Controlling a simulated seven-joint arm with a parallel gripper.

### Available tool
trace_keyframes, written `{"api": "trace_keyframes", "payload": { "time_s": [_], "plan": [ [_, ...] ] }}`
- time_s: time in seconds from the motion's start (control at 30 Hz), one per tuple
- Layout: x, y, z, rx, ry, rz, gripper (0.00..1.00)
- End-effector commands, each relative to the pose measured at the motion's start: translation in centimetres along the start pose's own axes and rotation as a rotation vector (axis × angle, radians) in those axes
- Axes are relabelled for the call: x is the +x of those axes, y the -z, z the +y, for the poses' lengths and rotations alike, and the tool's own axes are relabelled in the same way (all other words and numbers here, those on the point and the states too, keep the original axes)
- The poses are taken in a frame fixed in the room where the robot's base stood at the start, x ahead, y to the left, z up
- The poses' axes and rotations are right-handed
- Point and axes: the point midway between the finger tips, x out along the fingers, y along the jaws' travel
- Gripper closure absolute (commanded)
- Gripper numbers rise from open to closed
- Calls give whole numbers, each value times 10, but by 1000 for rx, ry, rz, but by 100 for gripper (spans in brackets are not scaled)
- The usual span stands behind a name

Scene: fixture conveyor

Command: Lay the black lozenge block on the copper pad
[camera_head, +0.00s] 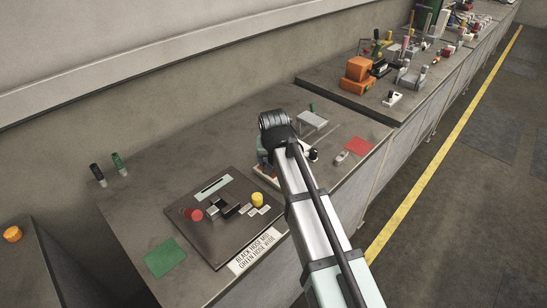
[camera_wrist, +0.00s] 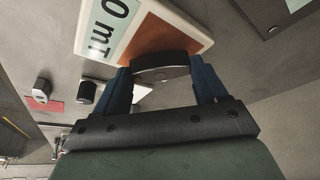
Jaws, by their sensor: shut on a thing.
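The black lozenge block (camera_wrist: 162,60) is between the two blue fingers of my gripper (camera_wrist: 162,72) in the wrist view; the gripper is shut on it. The copper pad (camera_wrist: 155,34) is a brown-orange face on a white device with a "0 mT" display (camera_wrist: 112,22). The block overlaps the pad's near edge in this view; I cannot tell whether they touch. In the head view my arm hides the block and pad, and only a bit of the gripper (camera_head: 263,150) shows above the white device (camera_head: 262,174).
Left of the arm is a dark panel (camera_head: 185,223) with coloured knobs and blocks. A green square (camera_head: 165,258) lies at the front left. A red square (camera_head: 359,146) and a grey block (camera_head: 313,119) lie right of the arm. Another bench with orange equipment (camera_head: 358,70) stands beyond.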

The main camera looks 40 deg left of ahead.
Motion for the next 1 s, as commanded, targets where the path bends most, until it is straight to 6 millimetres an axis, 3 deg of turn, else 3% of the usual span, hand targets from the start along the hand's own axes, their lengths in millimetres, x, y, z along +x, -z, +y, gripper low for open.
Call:
{"api": "trace_keyframes", "payload": {
  "time_s": [0.5, 0.53, 0.8, 1.0],
  "plan": [
    [6, -2, 0, 0, 0, 1, 60],
    [6, -2, 0, 0, 0, 1, 28],
    [6, -2, 0, 0, 0, 1, 2],
    [6, -2, 0, 0, 0, 0, 0]
  ]
}}
